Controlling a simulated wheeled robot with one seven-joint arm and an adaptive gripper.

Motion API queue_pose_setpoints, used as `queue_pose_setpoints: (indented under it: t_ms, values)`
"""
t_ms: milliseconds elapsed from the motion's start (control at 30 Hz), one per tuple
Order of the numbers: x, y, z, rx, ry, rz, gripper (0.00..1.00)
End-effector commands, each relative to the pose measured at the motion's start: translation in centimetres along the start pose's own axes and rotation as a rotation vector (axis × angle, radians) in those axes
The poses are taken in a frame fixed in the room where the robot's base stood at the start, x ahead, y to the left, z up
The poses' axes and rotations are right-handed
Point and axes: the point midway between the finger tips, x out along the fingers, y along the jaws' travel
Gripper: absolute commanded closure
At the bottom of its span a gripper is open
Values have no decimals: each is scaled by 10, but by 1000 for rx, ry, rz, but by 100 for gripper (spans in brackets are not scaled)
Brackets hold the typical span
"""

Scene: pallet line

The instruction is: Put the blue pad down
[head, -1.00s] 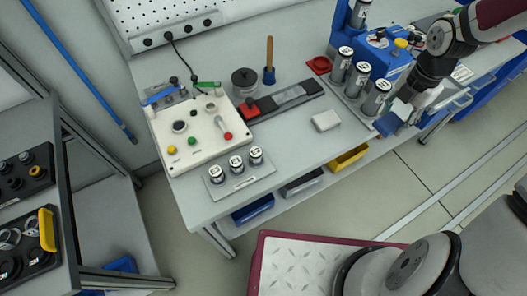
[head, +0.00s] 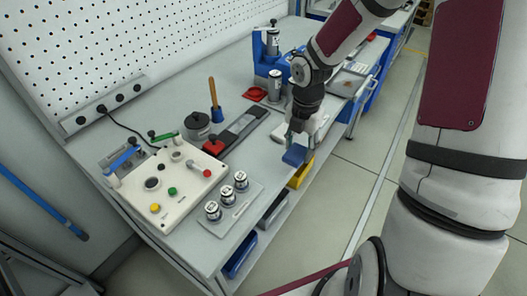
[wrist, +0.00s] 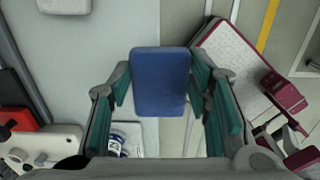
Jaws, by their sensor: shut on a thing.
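The blue pad (wrist: 160,82) is a flat rectangular block held between the two green-lined fingers of my gripper (wrist: 162,100) in the wrist view. In the head view my gripper (head: 297,137) points down at the right front edge of the workbench (head: 270,165), with the blue pad (head: 295,155) below its fingertips. In the wrist view the pad overlaps the bench edge, with floor visible to its right. The pad appears to be above the bench surface; the exact gap cannot be told.
A white control box (head: 170,186), a tray with three labelled cylinders (head: 228,205), and a dark bar (head: 243,133) are on the bench. A white block (wrist: 64,5) lies near the pad. A yellow bin (head: 301,172) sits below the bench edge. Bare bench lies between cylinders and pad.

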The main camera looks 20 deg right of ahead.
Motion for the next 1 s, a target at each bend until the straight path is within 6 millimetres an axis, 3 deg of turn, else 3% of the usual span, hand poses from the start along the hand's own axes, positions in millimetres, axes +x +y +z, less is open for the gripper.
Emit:
queue_pose_setpoints:
  t_ms: [200,400,567,833,1000]
  values:
    - [6,54,-11,-5,1,0,81]
    - [9,88,-18,-1,1,-1,81]
    - [10,96,-20,0,0,-1,81]
    - [41,96,-21,0,2,-3,81]
    - [44,96,-20,1,0,-1,81]
